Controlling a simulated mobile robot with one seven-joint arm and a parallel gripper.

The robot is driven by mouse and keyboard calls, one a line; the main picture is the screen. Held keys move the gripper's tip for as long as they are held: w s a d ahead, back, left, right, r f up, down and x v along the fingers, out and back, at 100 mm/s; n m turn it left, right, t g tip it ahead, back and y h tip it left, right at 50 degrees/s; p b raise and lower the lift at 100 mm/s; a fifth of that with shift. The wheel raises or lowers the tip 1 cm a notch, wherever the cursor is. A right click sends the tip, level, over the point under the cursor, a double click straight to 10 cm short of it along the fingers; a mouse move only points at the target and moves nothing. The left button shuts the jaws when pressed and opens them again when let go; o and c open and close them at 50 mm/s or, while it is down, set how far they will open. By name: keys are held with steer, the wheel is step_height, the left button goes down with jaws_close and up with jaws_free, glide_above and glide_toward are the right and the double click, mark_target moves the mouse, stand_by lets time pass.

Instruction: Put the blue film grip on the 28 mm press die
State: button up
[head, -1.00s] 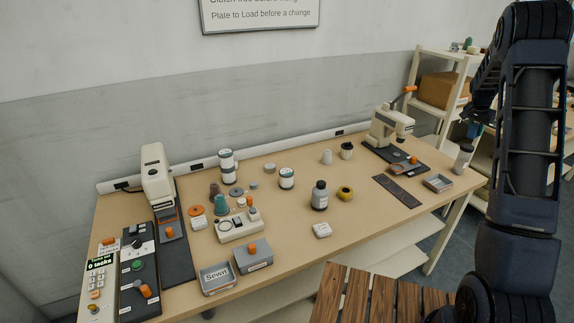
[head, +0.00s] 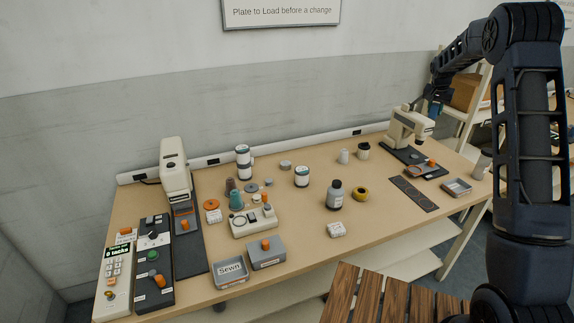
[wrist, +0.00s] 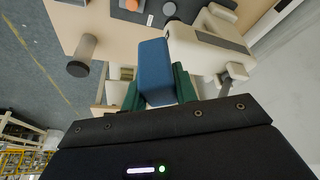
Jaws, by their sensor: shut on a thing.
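My gripper (head: 436,102) is raised beside the press at the table's right end, near the shelf. In the wrist view its green fingers (wrist: 157,90) are shut on a blue block, the blue film grip (wrist: 155,68). The grip sticks out beyond the fingertips; in the head view it cannot be made out clearly. The cream right-hand press (head: 408,125) also shows in the wrist view (wrist: 200,50), just right of the grip. A second cream press (head: 174,165) stands at the left. No 28 mm marking is readable, so I cannot tell which die it is.
A dark base plate (head: 420,160) with an orange knob lies under the right press. A grey cylinder (head: 480,165) and a grey tray (head: 457,188) stand near the table's right edge. A dark strip (head: 413,194) lies flat. Bottles and rolls occupy the middle. A wooden slatted top (head: 375,295) is in front.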

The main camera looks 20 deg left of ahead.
steer(key=s+a+n+y, duration=0.1)
steer(key=s+a+n, duration=0.15)
steer(key=a, duration=1.35)
steer(key=n+g+y, duration=0.1)
steer(key=n+y, duration=0.2)
steer(key=n, duration=0.6)
glide_above(285, 162)
step_height(285, 162, down, 20)
steer(key=shift+s+d+r, duration=0.1)
steer(key=shift+s, duration=0.05)
steer(key=shift+f, duration=2.45)
steer(key=shift+f, duration=0.15)
steer(key=o, duration=0.8)
steer(key=shift+o, duration=0.8)
